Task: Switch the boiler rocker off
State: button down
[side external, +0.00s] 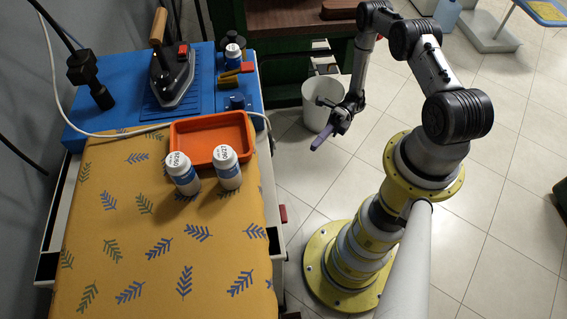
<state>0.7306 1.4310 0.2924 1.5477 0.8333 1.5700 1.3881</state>
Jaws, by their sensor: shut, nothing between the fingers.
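The blue boiler unit (118,110) stands at the back end of the ironing table, with an iron resting on it. A small red part (248,67) at the unit's right edge looks like the rocker, but it is too small to tell which way it is tipped.
An orange tray (247,119) lies on the patterned yellow board (120,240), with white bottles (183,174) (227,168) at its near edge. The iron (171,75) and another bottle (232,54) stand on the unit. A white bin (318,93) stands behind my gripper.

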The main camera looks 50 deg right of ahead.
jog(key=w+a+r, duration=0.1)
jog(key=w+a, duration=0.1)
jog(key=a, duration=1)
jog(key=shift+w+a+r, duration=0.15)
jog(key=shift+w+a, duration=0.1)
jog(key=shift+w, duration=0.1)
